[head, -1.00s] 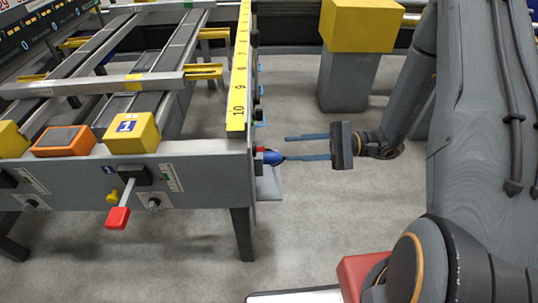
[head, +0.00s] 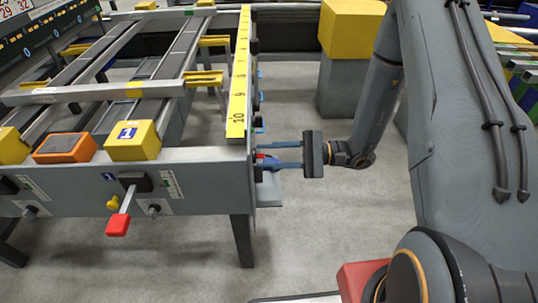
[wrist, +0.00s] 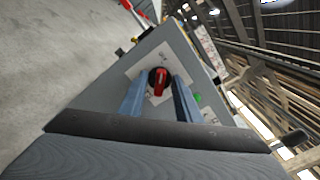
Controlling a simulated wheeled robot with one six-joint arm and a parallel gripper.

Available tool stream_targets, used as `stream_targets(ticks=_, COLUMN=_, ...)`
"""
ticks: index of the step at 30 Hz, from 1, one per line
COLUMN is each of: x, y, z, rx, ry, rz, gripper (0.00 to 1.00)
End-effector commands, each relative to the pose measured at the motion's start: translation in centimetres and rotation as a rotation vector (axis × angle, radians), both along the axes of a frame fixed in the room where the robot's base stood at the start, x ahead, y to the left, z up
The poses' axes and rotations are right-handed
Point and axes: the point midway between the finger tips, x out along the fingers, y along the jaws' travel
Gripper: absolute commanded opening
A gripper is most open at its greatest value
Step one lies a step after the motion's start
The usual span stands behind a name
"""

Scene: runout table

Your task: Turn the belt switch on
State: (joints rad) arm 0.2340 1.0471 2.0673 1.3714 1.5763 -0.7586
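The belt switch is a red-handled rotary knob (wrist: 160,82) on a dark round base, set on a pale plate in the wrist view. In the head view, a small red part (head: 260,156) shows at the right end of the grey table frame. My gripper (head: 263,155) is open, its two blue fingers pointing left at that end face. In the wrist view the fingers (wrist: 160,86) lie to either side of the knob, with gaps visible. Whether either finger touches it, I cannot tell.
A red-handled lever (head: 118,224) sticks out of the table's front. A yellow block on a grey post (head: 347,88) stands behind my arm.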

Motion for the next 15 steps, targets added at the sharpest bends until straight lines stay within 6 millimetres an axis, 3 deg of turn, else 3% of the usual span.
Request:
stream_targets(ticks=1, x=0.00, y=-0.01, z=0.00, rx=0.000, ry=0.000, rz=0.000, gripper=0.24)
stream_targets(ticks=6, x=0.00, y=-0.02, z=0.00, rx=0.000, ry=0.000, rz=0.000, gripper=0.00)
stream_targets(ticks=15, x=-0.01, y=-0.03, z=0.04, rx=0.001, ry=0.024, rz=0.000, gripper=0.00)
